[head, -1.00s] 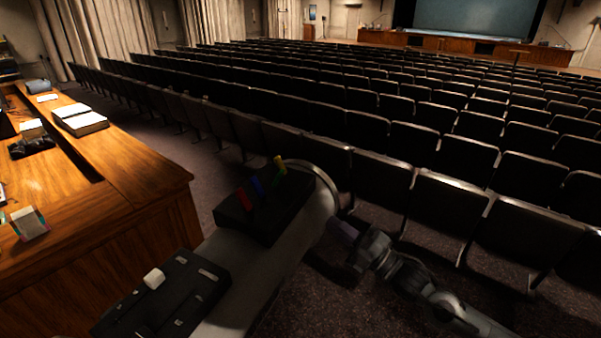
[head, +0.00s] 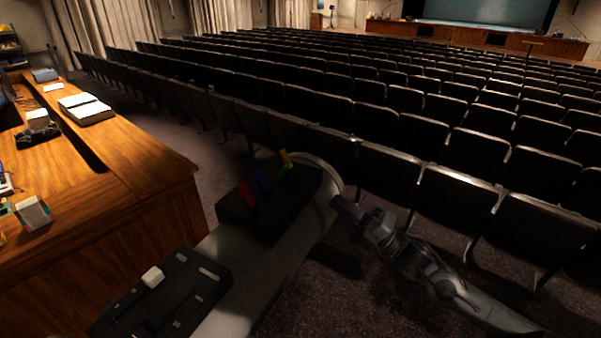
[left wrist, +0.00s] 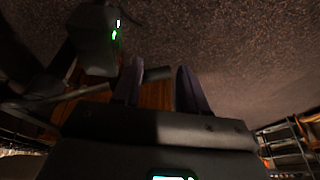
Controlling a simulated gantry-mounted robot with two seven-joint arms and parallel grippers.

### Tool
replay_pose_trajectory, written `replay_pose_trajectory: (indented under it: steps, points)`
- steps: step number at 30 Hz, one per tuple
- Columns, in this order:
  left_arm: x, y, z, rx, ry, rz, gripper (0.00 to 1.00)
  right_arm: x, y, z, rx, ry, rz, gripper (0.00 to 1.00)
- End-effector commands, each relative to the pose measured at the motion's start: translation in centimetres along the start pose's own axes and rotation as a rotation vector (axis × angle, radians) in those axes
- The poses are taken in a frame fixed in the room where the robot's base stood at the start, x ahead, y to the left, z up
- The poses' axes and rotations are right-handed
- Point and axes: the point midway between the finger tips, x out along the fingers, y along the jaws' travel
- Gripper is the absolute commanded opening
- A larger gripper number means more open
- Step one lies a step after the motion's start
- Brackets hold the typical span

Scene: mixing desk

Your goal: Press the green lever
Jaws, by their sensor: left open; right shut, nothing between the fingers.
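A black lever box (head: 232,212) sits on a pale curved desk (head: 240,270). It carries a red lever (head: 247,195), a blue lever (head: 263,183), and a green lever (head: 284,169) close to a yellow one (head: 286,157) at the far end. The foot of the green lever is hard to make out. My right gripper (head: 339,206) is shut and empty. It points left just past the right rim of the desk, apart from the levers. My left gripper (left wrist: 158,84) is open and empty in the left wrist view; it is outside the head view.
A black slider panel (head: 165,295) with a white knob lies on the near part of the pale desk. A wooden desk (head: 140,165) with an open book (head: 86,109) stands at the left. Rows of dark seats (head: 375,120) fill the room beyond.

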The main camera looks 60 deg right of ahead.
Motion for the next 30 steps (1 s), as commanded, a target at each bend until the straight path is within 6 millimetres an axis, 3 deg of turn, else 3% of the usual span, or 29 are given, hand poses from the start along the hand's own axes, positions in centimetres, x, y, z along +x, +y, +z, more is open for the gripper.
replay_pose_trajectory:
  steps: [15,21,30]
  points:
    - [-2.8,0.1,-0.9,-0.007,0.001,0.007,0.43,9.3,0.3,0.0,-0.001,0.002,0.0,0.0]
    - [-3.3,0.0,-1.1,-0.004,0.001,0.005,0.43,11.2,0.1,0.0,0.0,0.001,0.0,0.0]
    - [-3.4,-0.2,-1.0,0.004,-0.001,-0.002,0.43,11.8,0.0,0.0,0.0,0.0,0.0,0.0]
